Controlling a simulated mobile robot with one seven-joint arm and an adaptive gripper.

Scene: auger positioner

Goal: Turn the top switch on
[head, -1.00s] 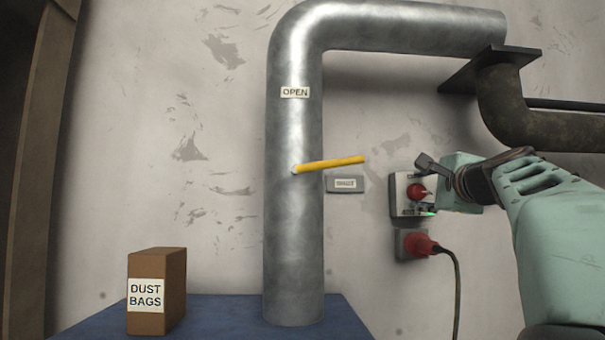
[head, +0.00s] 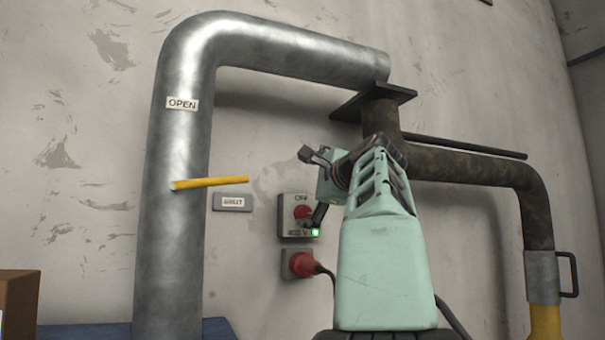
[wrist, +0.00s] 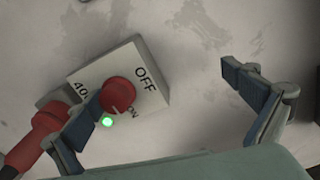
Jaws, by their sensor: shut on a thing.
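The top switch is a red round knob (head: 303,212) on a grey box (head: 285,230) on the wall. In the wrist view the knob (wrist: 117,95) sits below the word OFF, with partly covered lettering below it. A green light (wrist: 107,122) glows beside it and also shows in the head view (head: 315,232). My gripper (wrist: 158,88) has its fingers spread wide. The left finger is at the knob's lower left and overlaps the box; I cannot tell whether it touches. The right finger is over bare wall.
A red plug (head: 302,264) with a cable sits in a socket box just below the switch. To the left stand a metal pipe (head: 175,250) with a yellow lever (head: 210,182) and a SHUT plate (head: 232,202). A dark pipe (head: 460,165) runs on the right.

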